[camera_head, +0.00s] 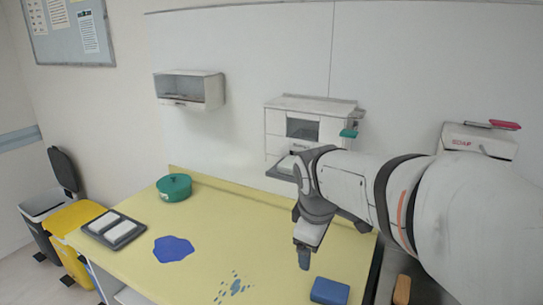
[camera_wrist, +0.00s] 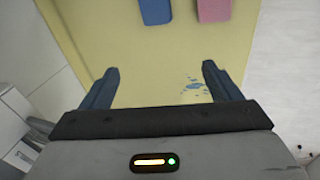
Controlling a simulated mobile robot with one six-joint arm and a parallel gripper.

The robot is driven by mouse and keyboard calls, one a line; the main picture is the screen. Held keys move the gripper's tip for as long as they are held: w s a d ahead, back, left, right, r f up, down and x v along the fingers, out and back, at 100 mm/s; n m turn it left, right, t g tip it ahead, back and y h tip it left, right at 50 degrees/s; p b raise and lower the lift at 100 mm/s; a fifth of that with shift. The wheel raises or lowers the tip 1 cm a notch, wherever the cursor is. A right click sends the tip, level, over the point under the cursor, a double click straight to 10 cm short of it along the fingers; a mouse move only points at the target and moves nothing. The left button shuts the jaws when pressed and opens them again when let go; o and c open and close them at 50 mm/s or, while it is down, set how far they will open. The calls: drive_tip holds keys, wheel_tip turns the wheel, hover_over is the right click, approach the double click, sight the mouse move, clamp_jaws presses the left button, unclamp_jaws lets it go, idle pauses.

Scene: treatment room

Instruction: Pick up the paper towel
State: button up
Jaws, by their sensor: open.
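A white wall dispenser (camera_head: 303,128) with a dark window hangs at the back. A white piece (camera_head: 286,164), which may be the paper towel, shows on the grey ledge under it, partly hidden by my arm. Two white folded pads (camera_head: 112,228) lie on a dark tray at the table's left; I cannot tell whether they are paper. My gripper (camera_head: 303,262) points down above the yellow table, apart from the dispenser. In the wrist view, my gripper (camera_wrist: 160,74) has its fingers wide apart with nothing between them.
A pink block (camera_wrist: 214,9) shows in the wrist view. Bins (camera_head: 75,220) stand left; a soap dispenser (camera_head: 478,140) hangs right.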

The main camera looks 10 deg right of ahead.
drive_tip(key=w+a+r+n+h+p, duration=0.1)
drive_tip(key=w+r+n+p, duration=0.3)
drive_tip(key=w+r+n, duration=0.7)
drive_tip(key=n+t+h+p, duration=0.1)
drive_tip(key=n+t+p, duration=0.15)
drive_tip(key=n, duration=0.45)
approach(293, 162)
drive_tip(key=shift+w+a+f+g+p, duration=0.2)
drive_tip(key=shift+w+f+g+p, duration=0.15)
drive_tip(key=shift+p, duration=0.1)
drive_tip(key=shift+w+f+n, duration=0.15)
drive_tip(key=shift+w+n, duration=0.05)
drive_tip(key=shift+n, duration=0.1)
drive_tip(key=x, duration=0.2)
drive_tip(key=p+x, duration=0.1)
drive_tip(key=x, duration=0.3)
drive_tip(key=shift+d+p, duration=0.4)
drive_tip(key=shift+d, duration=0.05)
drive_tip(key=shift+w+f, duration=0.25)
drive_tip(key=shift+f, duration=0.25)
drive_tip(key=c, duration=1)
